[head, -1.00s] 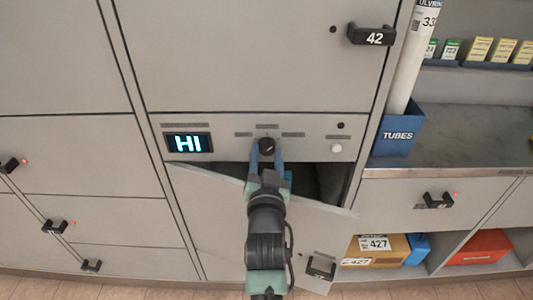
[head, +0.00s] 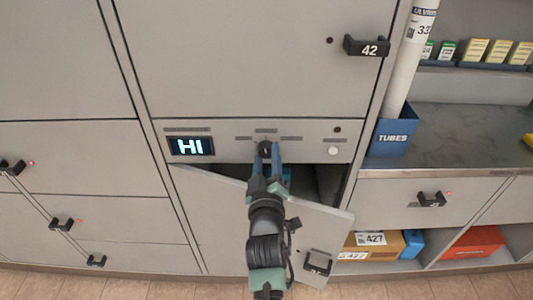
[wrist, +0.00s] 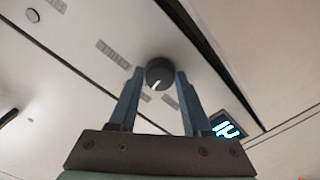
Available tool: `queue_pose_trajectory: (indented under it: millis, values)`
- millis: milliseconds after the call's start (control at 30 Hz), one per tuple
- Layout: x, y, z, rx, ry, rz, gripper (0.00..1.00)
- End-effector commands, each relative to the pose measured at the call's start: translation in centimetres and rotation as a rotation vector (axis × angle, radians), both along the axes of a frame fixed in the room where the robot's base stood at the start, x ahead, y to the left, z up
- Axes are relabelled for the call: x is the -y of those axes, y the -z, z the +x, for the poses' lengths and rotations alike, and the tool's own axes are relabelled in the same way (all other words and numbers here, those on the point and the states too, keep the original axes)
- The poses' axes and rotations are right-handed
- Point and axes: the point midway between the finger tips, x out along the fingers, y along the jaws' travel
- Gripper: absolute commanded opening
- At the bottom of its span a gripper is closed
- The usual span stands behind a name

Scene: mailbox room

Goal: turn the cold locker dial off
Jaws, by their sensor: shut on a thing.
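The black round dial (head: 265,147) sits on the control strip between the upper door 42 and the open compartment. In the wrist view the dial (wrist: 159,70) shows a short white pointer mark on its face. My gripper (head: 266,154) is shut on the dial, one blue finger on each side, and the fingers hide part of it.
A locker door (head: 310,228) hangs open below the strip, close to my arm. A white round button (head: 333,151) is right of the dial. A blue TUBES bin (head: 393,138) stands on the counter at right. Below it are a cardboard box (head: 386,241) and a red box (head: 474,241).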

Motion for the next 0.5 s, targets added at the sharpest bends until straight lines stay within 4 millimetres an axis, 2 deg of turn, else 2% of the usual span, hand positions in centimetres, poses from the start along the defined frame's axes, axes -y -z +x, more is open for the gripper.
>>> queue_pose_trajectory:
  millis: [500]
  values:
    - [0.05, -0.14, -0.01, -0.002, -0.001, -0.489, 0.0]
